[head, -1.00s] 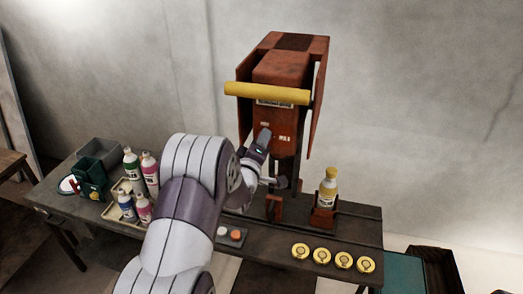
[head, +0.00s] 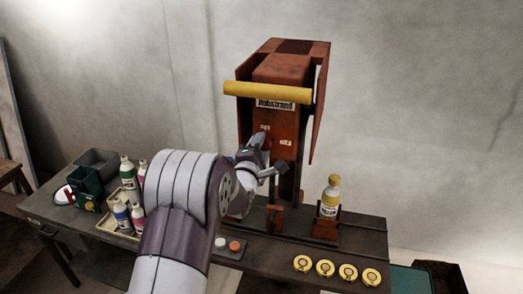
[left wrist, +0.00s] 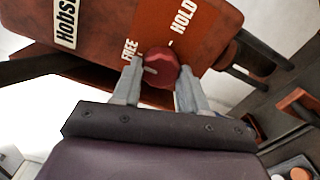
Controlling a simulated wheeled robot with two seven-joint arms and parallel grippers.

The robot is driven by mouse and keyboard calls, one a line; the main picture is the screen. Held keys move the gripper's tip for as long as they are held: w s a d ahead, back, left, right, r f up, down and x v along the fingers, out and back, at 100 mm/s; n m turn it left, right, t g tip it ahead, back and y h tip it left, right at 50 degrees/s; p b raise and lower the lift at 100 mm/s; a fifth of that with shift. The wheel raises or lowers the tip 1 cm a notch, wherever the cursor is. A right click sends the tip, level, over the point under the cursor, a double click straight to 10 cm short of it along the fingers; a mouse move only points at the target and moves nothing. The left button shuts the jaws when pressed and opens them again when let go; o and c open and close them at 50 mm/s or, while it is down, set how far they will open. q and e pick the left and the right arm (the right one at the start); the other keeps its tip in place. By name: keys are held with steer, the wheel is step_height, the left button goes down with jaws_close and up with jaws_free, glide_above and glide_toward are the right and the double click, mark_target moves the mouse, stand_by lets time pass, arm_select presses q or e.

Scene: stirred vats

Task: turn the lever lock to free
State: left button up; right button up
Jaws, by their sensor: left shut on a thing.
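The lever lock is a round red knob (left wrist: 160,66) on the front of the rust-red machine (left wrist: 100,22), between the labels FREE and HOLD. A pale mark shows on the knob's side toward FREE; I cannot tell for sure where it points. My left gripper (left wrist: 158,82) is shut on the knob, one finger on each side. In the head view the left gripper (head: 264,146) is at the machine's front, below the yellow bar (head: 268,92), and the arm hides part of it. My right gripper is not in view.
A yellow-capped bottle (head: 330,196) stands in a red holder right of the machine. Several yellow discs (head: 325,268) lie along the front edge. Bottles in a tray (head: 118,226), a green box (head: 86,187) and a grey bin (head: 98,160) are at left.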

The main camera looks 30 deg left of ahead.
arm_select(q)
steer(key=shift+f, duration=0.25)
steer(key=o, duration=0.8)
steer(key=shift+o, duration=1.3)
steer(key=shift+s, duration=0.1)
steer(key=shift+a+r, duration=0.1)
steer(key=shift+r, duration=0.05)
steer(key=b+v, duration=0.3)
steer(key=v, duration=0.9)
steer(key=shift+s, duration=0.4)
